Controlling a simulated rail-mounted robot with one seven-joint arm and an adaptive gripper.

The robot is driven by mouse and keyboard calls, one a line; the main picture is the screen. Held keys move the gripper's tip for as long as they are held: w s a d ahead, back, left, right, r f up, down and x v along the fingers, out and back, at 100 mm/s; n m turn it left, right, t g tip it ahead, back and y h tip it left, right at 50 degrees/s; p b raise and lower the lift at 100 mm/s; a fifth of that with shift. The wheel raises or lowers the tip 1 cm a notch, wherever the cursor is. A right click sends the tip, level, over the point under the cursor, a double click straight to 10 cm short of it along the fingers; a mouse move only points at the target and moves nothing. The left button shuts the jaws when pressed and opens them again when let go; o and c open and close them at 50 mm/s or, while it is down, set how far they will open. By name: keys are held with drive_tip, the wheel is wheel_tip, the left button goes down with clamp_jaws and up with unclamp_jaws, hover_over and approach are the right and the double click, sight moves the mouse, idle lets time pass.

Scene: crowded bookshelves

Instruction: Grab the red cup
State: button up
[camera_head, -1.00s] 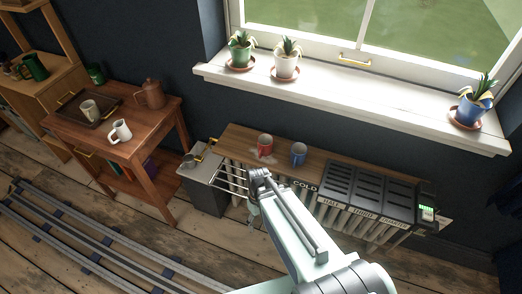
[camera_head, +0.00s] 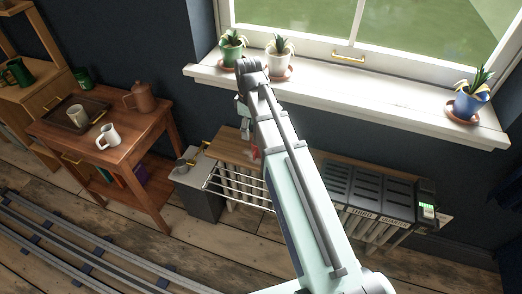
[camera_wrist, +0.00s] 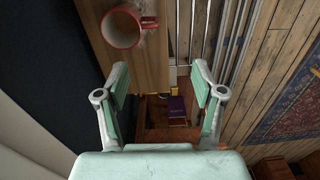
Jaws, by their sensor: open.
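The red cup (camera_wrist: 122,42) stands on the wooden shelf top (camera_wrist: 150,70), seen from above at the upper left of the wrist view, with its handle pointing right. In the head view only a sliver of the red cup (camera_head: 255,153) shows beside my arm, which hides the rest. My gripper (camera_wrist: 160,80) is open and empty, its two fingers apart above the shelf. The cup lies ahead of the fingertips and to the left, not between them. In the head view my gripper (camera_head: 243,115) hangs above the shelf near the cup.
A metal rail rack (camera_head: 238,188) and a grey box (camera_head: 198,195) adjoin the shelf's left. Dark slotted panels (camera_head: 365,190) lie to the right. The windowsill (camera_head: 350,95) with potted plants is behind. A side table (camera_head: 95,150) holds mugs and a copper-coloured pot.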

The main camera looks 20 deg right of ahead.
wheel_tip(320, 180, up, 2)
drive_tip(key=d+r, duration=0.1)
approach(255, 150)
drive_tip(key=f, duration=0.6)
drive_tip(key=shift+a, duration=0.25)
drive_tip(key=shift+s+d+f+p, duration=0.1)
drive_tip(key=shift+f+p, duration=0.15)
drive_tip(key=shift+f, duration=1.05)
drive_tip(key=shift+d+f+p, duration=0.1)
drive_tip(key=shift+f+p, duration=0.15)
drive_tip(key=shift+f, duration=1.1)
clamp_jaws()
